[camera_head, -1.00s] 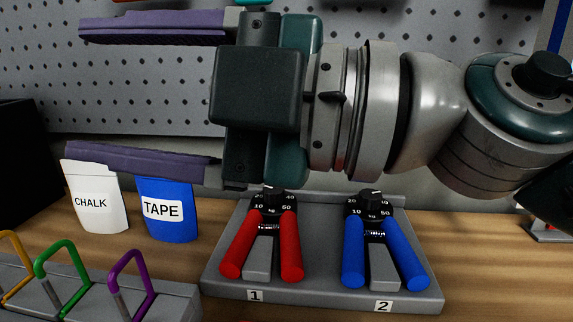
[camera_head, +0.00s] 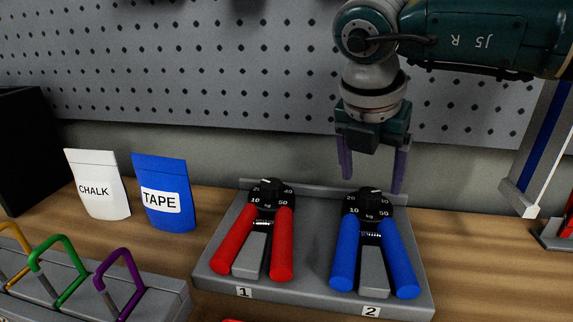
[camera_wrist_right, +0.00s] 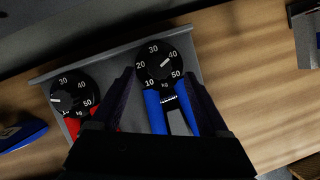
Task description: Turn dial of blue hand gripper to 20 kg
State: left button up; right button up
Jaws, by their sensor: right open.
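The blue hand gripper (camera_head: 373,255) lies in slot 2 of a grey tray (camera_head: 311,272), its black dial (camera_head: 368,205) at the far end. In the right wrist view, the white mark on the blue gripper's dial (camera_wrist_right: 160,68) points toward 40. My right gripper (camera_head: 371,175) is open and empty, pointing down just above and behind this dial. In the wrist view its two dark fingers (camera_wrist_right: 156,77) show on either side of the dial, apparently not touching it. My left gripper is not in view.
A red hand gripper (camera_head: 254,240) lies in slot 1, left of the blue one. White chalk (camera_head: 98,185) and blue tape (camera_head: 163,192) pouches stand further left. Coloured carabiners (camera_head: 57,270) sit on a rack at the front left. A pegboard (camera_head: 230,80) rises behind.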

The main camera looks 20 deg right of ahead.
aim_at(370, 193)
jog(key=shift+x, duration=1.85)
jog(key=shift+a, duration=0.1)
grip_shut()
